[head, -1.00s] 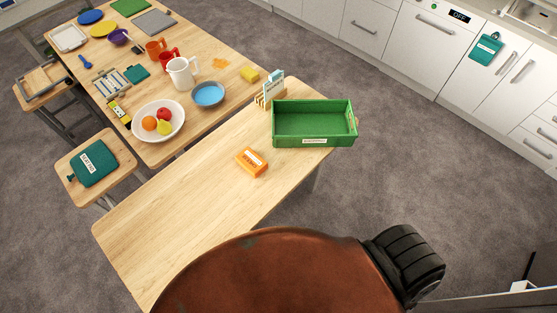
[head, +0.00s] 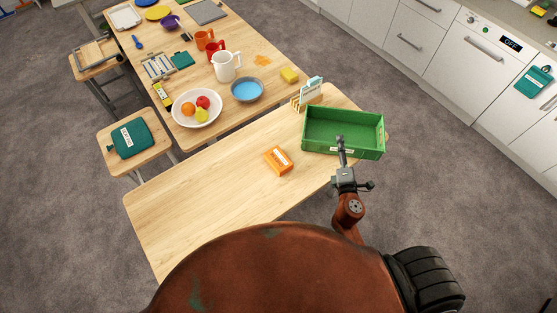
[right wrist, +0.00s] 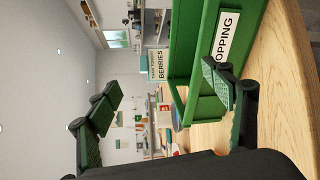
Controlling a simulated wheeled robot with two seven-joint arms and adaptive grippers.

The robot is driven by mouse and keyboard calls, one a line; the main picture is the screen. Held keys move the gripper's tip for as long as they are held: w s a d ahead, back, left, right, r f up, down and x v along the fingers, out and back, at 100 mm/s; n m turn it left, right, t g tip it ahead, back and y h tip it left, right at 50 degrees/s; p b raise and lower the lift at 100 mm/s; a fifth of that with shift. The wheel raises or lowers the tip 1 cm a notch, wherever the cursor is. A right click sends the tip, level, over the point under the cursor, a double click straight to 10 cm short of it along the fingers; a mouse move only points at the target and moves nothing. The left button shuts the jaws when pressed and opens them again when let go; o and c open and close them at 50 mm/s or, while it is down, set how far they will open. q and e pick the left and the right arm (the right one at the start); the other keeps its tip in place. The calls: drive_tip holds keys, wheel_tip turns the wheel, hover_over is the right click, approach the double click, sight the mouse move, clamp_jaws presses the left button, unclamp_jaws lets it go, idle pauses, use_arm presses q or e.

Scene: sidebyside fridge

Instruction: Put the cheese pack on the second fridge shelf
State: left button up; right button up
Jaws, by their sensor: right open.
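The cheese pack is probably the small orange box (head: 279,160) with a white label, lying on the near wooden table; its print is too small to read. My right gripper (head: 341,145) is in front of the green crate, to the right of the orange box and apart from it. In the right wrist view the fingers of my right gripper (right wrist: 162,103) are spread with nothing between them, close to the crate's labelled wall. My left gripper is not in view. No fridge shelf shows.
The green crate (head: 317,143) stands at the right end of the near table (head: 190,205), beside a rack with cards (head: 310,92). A white fruit bowl (head: 180,118) and a blue-filled bowl (head: 247,91) stand on the farther table. The near table's left part is clear.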

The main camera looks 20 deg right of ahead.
drive_tip(key=w+a+r+n+t+y, duration=0.1)
drive_tip(key=w+a+n+t+y, duration=0.2)
drive_tip(key=a+n, duration=0.6)
drive_tip(key=n+g+y, duration=0.6)
drive_tip(key=n+y, duration=0.1)
drive_tip(key=n, duration=0.6)
approach(279, 160)
drive_tip(key=x, duration=0.3)
drive_tip(key=shift+d, duration=0.1)
drive_tip(key=shift+w+f, duration=0.2)
drive_tip(key=shift+f, duration=0.1)
drive_tip(key=x, duration=0.7)
drive_tip(key=shift+w, duration=0.2)
drive_tip(key=shift+c, duration=0.6)
drive_tip(key=shift+r, duration=0.15)
drive_tip(key=c, duration=1.5)
